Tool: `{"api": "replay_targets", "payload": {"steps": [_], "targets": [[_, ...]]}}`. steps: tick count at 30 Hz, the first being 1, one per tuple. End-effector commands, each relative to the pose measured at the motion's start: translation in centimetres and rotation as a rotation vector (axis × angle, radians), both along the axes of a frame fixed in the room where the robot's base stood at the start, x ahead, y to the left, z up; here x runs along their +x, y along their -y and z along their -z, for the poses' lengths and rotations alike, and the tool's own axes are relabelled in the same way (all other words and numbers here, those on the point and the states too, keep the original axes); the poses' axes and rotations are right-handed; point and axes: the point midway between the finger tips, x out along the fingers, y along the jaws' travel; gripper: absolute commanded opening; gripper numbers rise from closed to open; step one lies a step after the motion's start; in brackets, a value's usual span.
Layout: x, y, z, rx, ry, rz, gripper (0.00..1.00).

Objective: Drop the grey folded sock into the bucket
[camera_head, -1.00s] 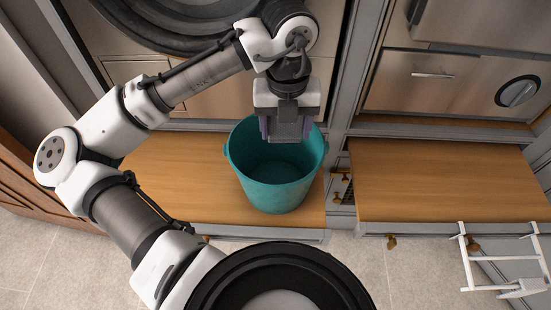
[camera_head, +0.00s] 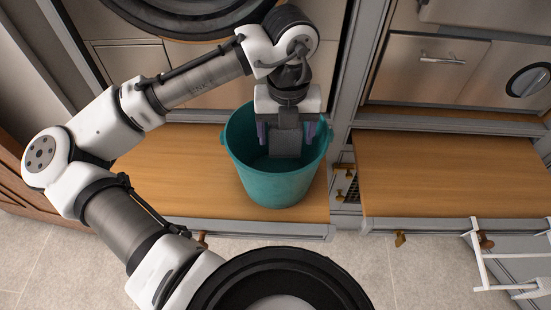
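The teal bucket (camera_head: 275,186) stands upright on the wooden bench top, its mouth facing up. My gripper (camera_head: 287,132) points down over the bucket's mouth, with its purple fingers spread apart. The grey folded sock (camera_head: 286,140) is between and below the fingers, with gaps showing on both sides of it. The sock's lower end hangs below the fingertips, inside the outline of the bucket's opening. I cannot tell whether the sock touches the bucket.
The wooden bench top (camera_head: 190,178) is clear to the left of the bucket. A second wooden surface (camera_head: 450,175) to the right is also clear. A white rack (camera_head: 505,262) is at the lower right. Metal-fronted drawers (camera_head: 425,75) stand behind.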

Motion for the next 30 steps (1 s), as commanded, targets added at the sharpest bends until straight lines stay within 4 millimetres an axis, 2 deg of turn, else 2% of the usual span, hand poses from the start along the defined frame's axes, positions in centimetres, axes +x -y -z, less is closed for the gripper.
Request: {"api": "replay_targets", "payload": {"steps": [1,3,14,17,30], "targets": [[0.0,0.0,0.0,0.000,0.000,0.000,0.80],[0.0,0.0,0.0,0.000,0.000,0.000,0.89],[0.0,0.0,-0.6,-0.001,0.001,0.000,0.89],[0.1,0.1,-1.8,0.000,0.002,0.001,0.89],[0.0,0.0,-11.4,0.002,0.003,-0.001,0.89]]}}
